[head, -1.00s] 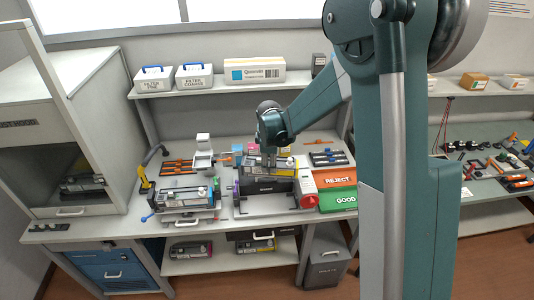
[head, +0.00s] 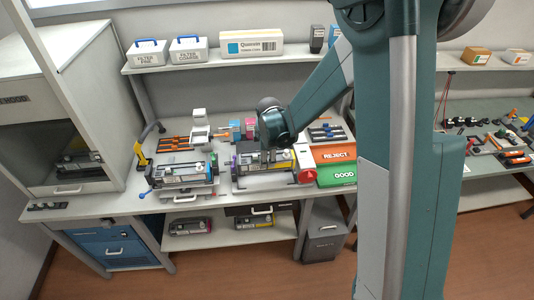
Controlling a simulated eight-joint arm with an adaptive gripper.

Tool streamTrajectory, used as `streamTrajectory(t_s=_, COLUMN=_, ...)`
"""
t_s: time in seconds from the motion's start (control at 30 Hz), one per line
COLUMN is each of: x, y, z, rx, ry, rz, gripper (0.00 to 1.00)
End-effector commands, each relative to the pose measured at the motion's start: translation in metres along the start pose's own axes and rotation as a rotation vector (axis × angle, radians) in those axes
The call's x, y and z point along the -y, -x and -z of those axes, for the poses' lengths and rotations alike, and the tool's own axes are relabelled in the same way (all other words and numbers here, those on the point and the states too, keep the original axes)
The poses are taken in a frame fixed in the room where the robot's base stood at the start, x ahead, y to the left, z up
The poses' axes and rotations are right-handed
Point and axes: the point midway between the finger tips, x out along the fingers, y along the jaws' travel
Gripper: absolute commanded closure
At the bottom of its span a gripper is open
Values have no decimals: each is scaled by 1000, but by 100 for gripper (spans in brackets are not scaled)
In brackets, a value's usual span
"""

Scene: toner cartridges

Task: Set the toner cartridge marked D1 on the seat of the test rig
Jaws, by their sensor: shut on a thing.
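My gripper (head: 277,152) points down at the right-hand bench rig and is shut on a toner cartridge (head: 258,166) with a grey body and yellow on top. The cartridge lies lengthwise, low over the rig. Its mark is too small to read. The test rig (head: 262,184) appears to be this light-framed fixture with a red knob (head: 307,177) at its right. Its seat is hidden by the cartridge, and I cannot tell whether the two touch. The fingertips are small and partly hidden by my wrist.
Another fixture (head: 184,185) with a blue handle and a similar cartridge stands to the left. A red REJECT tray (head: 334,153) and a green GOOD tray (head: 340,175) lie right of the rig. A cabinet (head: 60,110) stands far left. More cartridges sit on the lower shelf.

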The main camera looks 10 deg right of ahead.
Motion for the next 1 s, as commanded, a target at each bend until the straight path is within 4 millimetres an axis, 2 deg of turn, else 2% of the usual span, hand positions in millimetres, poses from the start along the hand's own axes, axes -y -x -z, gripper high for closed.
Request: streamTrajectory(t_s=1.0, x=7, y=-14, z=1, rx=4, ry=-13, rz=0, gripper=85)
